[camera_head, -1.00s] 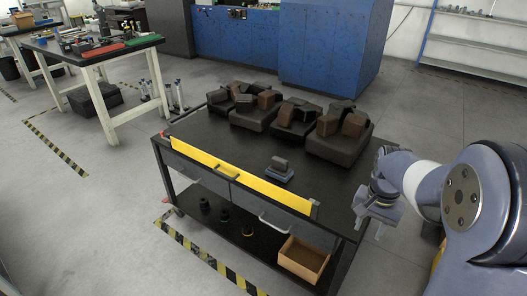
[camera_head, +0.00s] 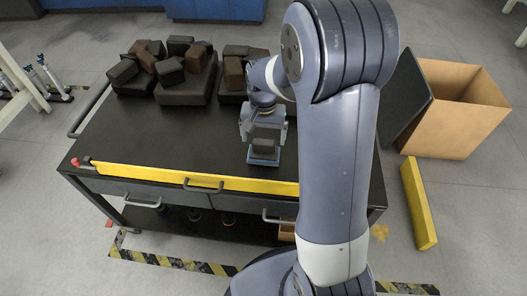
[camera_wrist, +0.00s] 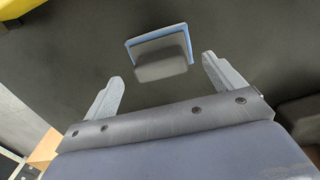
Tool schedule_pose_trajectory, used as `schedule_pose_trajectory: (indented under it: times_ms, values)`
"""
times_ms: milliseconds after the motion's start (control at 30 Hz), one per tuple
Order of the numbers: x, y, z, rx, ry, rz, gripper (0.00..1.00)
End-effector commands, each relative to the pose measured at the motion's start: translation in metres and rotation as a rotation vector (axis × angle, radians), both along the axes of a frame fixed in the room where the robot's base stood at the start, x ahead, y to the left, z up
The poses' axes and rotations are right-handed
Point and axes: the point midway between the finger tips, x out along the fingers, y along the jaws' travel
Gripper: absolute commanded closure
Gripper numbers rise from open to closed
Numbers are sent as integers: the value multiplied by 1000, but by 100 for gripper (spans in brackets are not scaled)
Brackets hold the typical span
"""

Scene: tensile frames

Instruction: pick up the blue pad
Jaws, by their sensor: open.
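The blue pad (camera_head: 263,161) lies on the black table top near the yellow front strip, with a dark grey block (camera_head: 264,147) on top of it. In the wrist view the blue pad (camera_wrist: 185,40) shows as a thin blue rim around the grey block (camera_wrist: 161,66). My gripper (camera_head: 263,135) is above the block in the head view and partly covers it. In the wrist view my gripper (camera_wrist: 160,75) has its two fingers spread wide, with nothing held between them. The pad and block lie ahead of the fingers, roughly centred between them.
The black table (camera_head: 150,130) has several dark trays and brown and black blocks (camera_head: 172,72) along its back edge. A yellow strip (camera_head: 190,178) runs along its front. A cardboard box (camera_head: 455,110) stands on the floor at right. The table's left middle is clear.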

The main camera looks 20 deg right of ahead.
Motion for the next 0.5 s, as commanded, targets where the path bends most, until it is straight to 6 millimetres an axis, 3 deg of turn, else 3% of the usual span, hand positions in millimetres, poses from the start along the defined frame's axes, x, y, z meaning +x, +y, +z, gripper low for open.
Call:
schedule_pose_trajectory:
  times_ms: [167, 500]
  values:
    - [0, 0, -6, -1, 1, 0, 11]
    - [4, -2, -52, 0, 3, 0, 11]
